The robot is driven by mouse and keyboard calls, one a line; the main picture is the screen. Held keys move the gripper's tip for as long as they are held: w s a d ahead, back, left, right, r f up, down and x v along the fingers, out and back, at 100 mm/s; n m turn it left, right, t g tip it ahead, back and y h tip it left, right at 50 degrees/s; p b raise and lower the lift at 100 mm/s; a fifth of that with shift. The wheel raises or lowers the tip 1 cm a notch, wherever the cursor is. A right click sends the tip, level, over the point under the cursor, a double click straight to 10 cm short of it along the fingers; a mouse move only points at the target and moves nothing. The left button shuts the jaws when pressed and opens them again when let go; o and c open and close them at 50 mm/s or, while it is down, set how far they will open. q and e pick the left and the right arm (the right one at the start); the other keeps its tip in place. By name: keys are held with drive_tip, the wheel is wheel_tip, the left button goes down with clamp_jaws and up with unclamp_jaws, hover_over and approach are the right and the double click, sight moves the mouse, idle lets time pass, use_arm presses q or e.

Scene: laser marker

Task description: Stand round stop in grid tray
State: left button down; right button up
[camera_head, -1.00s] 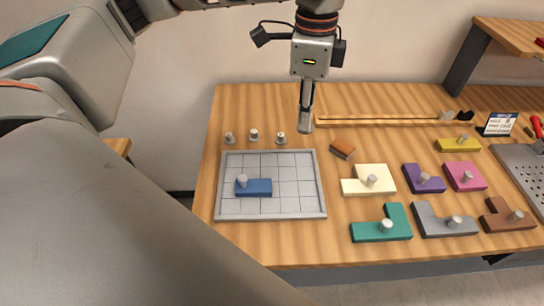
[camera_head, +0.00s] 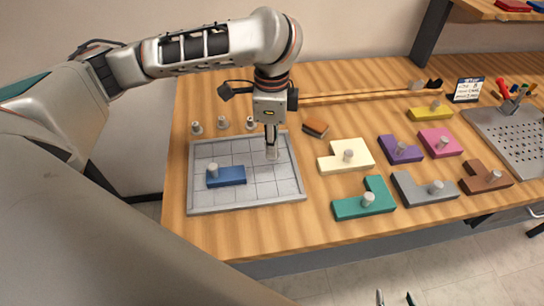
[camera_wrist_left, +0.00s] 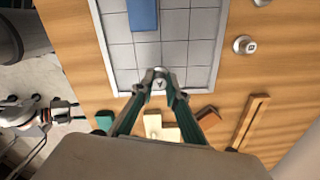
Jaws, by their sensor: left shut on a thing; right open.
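The grey grid tray (camera_head: 197,203) lies at the left of the table, with a blue block (camera_head: 230,176) with a knob in its left part. My left gripper (camera_head: 272,152) is over the tray's right part, pointing down. It is shut on a light grey round stop (camera_wrist_left: 159,71), seen between the fingertips in the left wrist view. The stop looks upright and low over the grid; I cannot tell whether it touches. Further round stops (camera_head: 197,128) (camera_head: 222,122) (camera_head: 250,123) stand behind the tray. My right gripper (camera_head: 395,299) is open and empty at the bottom edge, off the table.
A brown-orange block (camera_head: 316,127) lies right of the tray. Cream (camera_head: 335,160), purple (camera_head: 398,153), pink (camera_head: 436,138), yellow (camera_head: 424,115), green (camera_head: 350,208), grey (camera_head: 411,192) and brown (camera_head: 490,182) knobbed pieces fill the right side. A perforated metal plate (camera_head: 500,140) lies beyond.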

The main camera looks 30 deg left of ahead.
use_arm(q)
wheel_tip(320, 180, down, 4)
drive_tip(key=shift+r+b, duration=0.1)
drive_tip(key=shift+b, duration=0.6)
drive_tip(key=c, duration=2)
unclamp_jaws()
